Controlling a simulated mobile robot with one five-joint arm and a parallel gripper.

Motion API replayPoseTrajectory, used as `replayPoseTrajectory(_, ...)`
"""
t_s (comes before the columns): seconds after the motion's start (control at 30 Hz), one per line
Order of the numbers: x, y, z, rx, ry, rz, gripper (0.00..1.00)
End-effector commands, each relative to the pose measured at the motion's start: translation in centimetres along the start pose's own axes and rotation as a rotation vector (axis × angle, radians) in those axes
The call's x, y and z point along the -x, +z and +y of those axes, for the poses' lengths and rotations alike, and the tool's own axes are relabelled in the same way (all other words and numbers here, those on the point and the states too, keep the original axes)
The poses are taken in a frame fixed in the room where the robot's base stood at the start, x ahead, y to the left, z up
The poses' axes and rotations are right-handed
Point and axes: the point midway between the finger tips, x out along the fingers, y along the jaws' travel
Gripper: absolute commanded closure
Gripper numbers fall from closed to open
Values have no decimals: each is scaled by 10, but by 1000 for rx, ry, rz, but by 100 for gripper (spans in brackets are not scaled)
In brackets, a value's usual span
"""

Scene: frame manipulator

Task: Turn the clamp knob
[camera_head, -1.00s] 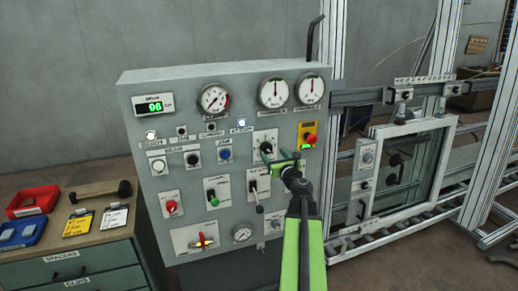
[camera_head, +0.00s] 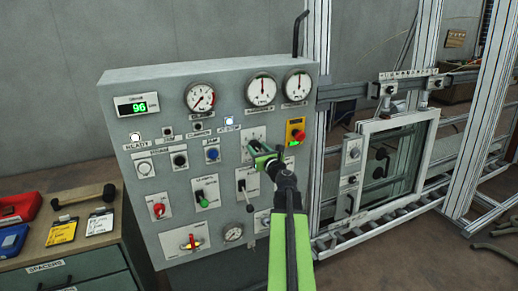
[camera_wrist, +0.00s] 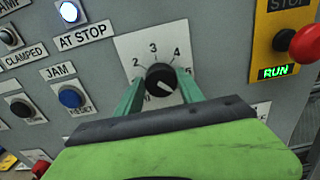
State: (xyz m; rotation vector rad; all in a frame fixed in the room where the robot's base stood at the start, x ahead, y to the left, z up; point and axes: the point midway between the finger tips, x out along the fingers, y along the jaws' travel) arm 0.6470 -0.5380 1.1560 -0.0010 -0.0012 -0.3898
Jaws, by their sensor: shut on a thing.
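A black round knob (camera_wrist: 160,78) with a white pointer mark sits on a white plate (camera_wrist: 126,45) numbered around its edge; 2 to 5 are readable. The pointer faces down and right in the wrist view. My gripper (camera_wrist: 159,83) is shut on this knob, with a green finger on each side. In the head view my gripper (camera_head: 254,149) covers the knob, and only the upper plate (camera_head: 252,133) shows. The name label of this knob is hidden or too small to read.
The control panel (camera_head: 120,90) carries gauges, buttons and switches close by. A red stop button (camera_wrist: 306,43) over a lit RUN sign (camera_wrist: 275,72) is to the right. A blue JAM reset button (camera_wrist: 70,98) is to the left. A lever (camera_head: 248,203) hangs below.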

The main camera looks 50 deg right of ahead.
Motion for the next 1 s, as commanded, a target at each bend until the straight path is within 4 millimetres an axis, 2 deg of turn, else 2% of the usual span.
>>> replayPoseTrajectory(0.03, 0, 0, -2, 0, -4, 0, 96)
replayPoseTrajectory(0.07, -10, 0, -12, 0, 0, 0, 95)
replayPoseTrajectory(0.2, -2, 0, -5, 9, -7, 0, 95)
replayPoseTrajectory(0.47, 1, -1, -2, 106, -7, 1, 96)
replayPoseTrajectory(1.0, 1, -2, 1, 586, -5, 3, 96)
